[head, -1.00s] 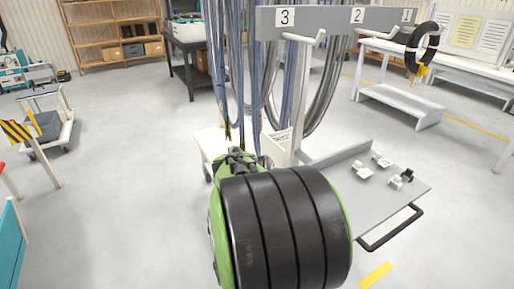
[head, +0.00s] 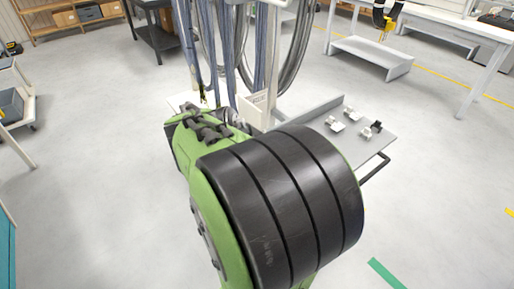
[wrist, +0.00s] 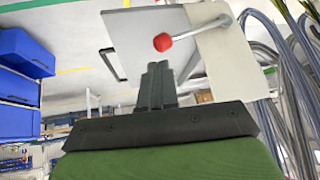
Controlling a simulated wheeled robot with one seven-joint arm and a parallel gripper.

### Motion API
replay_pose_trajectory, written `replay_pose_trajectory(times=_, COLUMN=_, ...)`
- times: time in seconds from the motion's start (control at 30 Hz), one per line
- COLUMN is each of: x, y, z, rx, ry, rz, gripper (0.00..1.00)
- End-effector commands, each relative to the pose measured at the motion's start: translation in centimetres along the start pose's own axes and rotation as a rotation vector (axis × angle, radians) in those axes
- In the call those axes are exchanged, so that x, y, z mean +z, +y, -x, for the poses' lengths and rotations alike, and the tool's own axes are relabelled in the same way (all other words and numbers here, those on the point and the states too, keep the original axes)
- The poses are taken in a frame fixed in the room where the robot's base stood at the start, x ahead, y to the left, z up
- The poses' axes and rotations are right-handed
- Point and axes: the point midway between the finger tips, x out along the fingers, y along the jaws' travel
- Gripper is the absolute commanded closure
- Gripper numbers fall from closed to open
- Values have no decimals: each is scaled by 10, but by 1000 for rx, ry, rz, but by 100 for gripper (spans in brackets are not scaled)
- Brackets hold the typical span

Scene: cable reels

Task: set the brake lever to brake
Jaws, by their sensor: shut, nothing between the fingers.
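The brake lever (wrist: 198,32) shows in the wrist view as a bent metal rod with a red knob (wrist: 162,42) on its end. It stands out from a pale panel of the cart (wrist: 235,65). My gripper (wrist: 158,66) is shut and empty. Its fingertips appear just below the red knob in the picture; I cannot tell whether they touch it. In the head view my own green and black arm fills the middle and hides the gripper and the lever.
The cart carries a grey tray (head: 315,120) with several small white clips and a black push handle (head: 374,169). Cables (head: 290,50) hang behind my arm. Blue bins (wrist: 25,52) show at the wrist view's left.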

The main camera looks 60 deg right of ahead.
Motion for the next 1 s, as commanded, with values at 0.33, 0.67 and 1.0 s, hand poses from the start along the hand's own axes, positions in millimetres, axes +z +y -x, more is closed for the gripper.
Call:
replay_pose_trajectory(times=0.33, x=8, y=20, z=42, rx=-4, ry=3, rz=-1, gripper=100)
replay_pose_trajectory(times=0.67, x=9, y=20, z=42, rx=-3, ry=3, rz=-2, gripper=100)
replay_pose_trajectory(times=1.0, x=13, y=14, z=51, rx=-37, ry=-20, rz=51, gripper=100)
